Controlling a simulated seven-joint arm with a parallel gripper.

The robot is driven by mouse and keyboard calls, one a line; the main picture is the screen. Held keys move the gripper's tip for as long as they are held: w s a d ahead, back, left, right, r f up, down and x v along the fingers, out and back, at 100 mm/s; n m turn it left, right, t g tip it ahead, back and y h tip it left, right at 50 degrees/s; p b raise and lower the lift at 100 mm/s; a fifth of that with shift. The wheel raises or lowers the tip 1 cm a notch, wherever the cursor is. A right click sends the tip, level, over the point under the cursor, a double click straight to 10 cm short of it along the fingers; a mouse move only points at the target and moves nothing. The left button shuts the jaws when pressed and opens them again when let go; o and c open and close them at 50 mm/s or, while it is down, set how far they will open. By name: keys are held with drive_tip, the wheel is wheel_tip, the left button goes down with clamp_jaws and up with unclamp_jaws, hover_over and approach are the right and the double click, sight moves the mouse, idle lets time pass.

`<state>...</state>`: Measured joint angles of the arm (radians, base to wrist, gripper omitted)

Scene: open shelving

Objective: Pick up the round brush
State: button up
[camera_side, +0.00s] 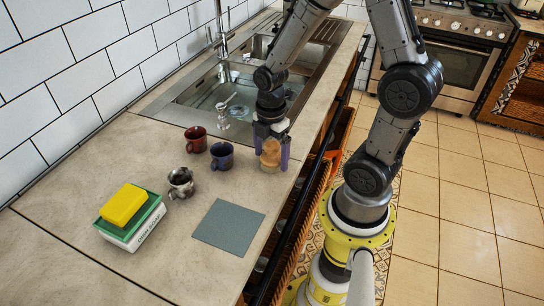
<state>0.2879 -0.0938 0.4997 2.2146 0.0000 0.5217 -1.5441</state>
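The round brush (270,158) has a tan, rounded body with a paler lower part. It stands on the counter near its right edge, just right of the dark blue mug. My gripper (271,155) points straight down over it, with one finger on each side of the brush. The fingers are spread about the brush's width. I cannot tell whether they touch it or whether there is a small gap.
A blue mug (222,156), a red mug (196,139) and a metallic cup (181,183) stand to the left. A yellow sponge (123,204) lies on a green-and-white box (130,226). A flat grey square (229,227) lies in front. The sink (205,95) is behind.

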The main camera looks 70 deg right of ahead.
drive_tip(key=c, duration=1.2)
drive_tip(key=shift+r, duration=0.85)
drive_tip(key=s+a+r, duration=0.4)
drive_tip(key=s+r, duration=0.7)
drive_tip(key=s, duration=0.2)
drive_tip(key=shift+s+r, duration=0.2)
drive_tip(key=o, duration=0.7)
drive_tip(key=c, duration=0.5)
